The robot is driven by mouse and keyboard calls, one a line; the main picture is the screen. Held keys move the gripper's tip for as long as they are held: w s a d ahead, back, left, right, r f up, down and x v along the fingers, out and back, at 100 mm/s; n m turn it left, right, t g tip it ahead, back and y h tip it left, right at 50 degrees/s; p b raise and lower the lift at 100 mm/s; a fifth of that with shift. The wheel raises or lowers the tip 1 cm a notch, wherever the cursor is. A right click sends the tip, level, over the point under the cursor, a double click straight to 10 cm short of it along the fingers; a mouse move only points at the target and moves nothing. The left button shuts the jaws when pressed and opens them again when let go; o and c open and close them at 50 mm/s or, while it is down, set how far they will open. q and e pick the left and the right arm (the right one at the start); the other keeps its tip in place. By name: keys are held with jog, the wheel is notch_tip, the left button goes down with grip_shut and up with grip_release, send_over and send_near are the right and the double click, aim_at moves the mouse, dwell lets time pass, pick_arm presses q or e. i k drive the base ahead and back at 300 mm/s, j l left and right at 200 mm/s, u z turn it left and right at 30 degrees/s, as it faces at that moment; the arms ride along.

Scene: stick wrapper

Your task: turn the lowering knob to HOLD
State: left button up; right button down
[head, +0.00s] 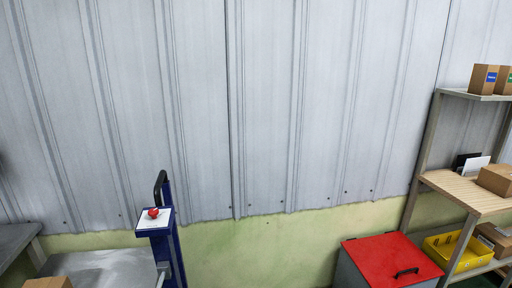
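A blue post (163,240) with a curved black handle (160,188) stands at the lower left of the head view. A white panel (145,221) sits on its left side near the top, with a small red knob (153,213) on it. Any marking such as HOLD is too small to read, and I cannot tell which way the knob points. I cannot confirm that this is the lowering knob. Neither of my grippers is in view.
A grey metal surface (105,268) lies left of the post, with a cardboard box (48,283) at its edge. A red-lidded bin (385,258), a yellow crate (462,248) and shelving (453,190) with boxes stand at right. A corrugated wall (270,110) is behind.

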aim_at(153, 213)
jog(key=u, duration=1)
